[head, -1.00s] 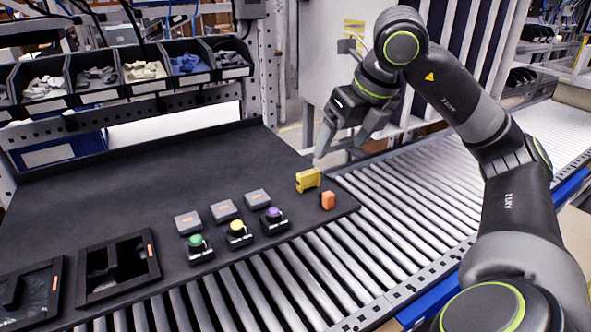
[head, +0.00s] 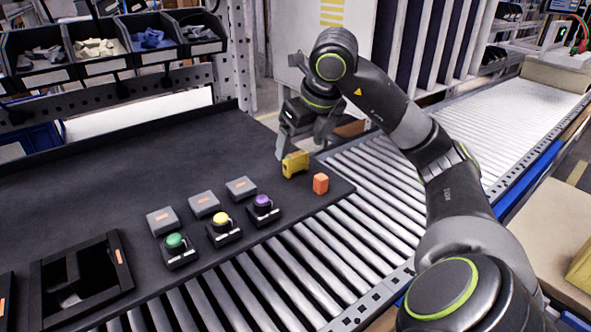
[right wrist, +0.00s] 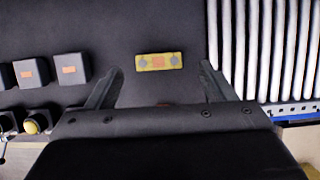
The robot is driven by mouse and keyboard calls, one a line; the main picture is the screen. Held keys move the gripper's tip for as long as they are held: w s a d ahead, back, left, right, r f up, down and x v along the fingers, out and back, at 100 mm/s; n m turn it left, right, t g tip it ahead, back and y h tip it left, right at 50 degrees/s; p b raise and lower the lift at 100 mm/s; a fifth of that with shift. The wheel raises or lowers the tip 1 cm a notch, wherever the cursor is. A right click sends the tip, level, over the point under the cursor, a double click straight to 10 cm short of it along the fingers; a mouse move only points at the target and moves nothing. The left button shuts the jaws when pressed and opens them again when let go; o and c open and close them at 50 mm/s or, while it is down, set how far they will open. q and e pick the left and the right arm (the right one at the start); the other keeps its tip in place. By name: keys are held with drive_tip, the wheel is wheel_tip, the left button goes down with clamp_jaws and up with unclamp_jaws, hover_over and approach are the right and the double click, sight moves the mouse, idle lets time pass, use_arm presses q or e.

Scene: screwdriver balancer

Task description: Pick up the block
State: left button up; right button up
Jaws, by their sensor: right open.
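A yellow block (head: 295,164) lies on the dark table near its right edge. A smaller orange block (head: 320,183) stands just in front of it. My right gripper (head: 300,148) is open and empty, close behind and above the yellow block in the head view. In the right wrist view, the yellow block (right wrist: 158,61) lies ahead of the gap between the open fingers (right wrist: 160,85), roughly centred. The orange block is mostly hidden there by the gripper body. My left gripper is not in view.
Green (head: 175,243), yellow (head: 221,222) and purple (head: 263,203) push buttons stand left of the blocks, with grey boxes (head: 204,204) behind. A black open tray (head: 125,270) lies further left. A roller conveyor (head: 375,190) borders the table. Parts bins (head: 97,47) line the back.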

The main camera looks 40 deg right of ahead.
sight(297, 155)
drive_tip(key=shift+p+x, duration=0.65)
drive_tip(key=shift+x, duration=2.15)
drive_tip(key=shift+s, duration=0.1)
drive_tip(key=c, duration=1.2)
drive_tip(key=shift+r, duration=0.15)
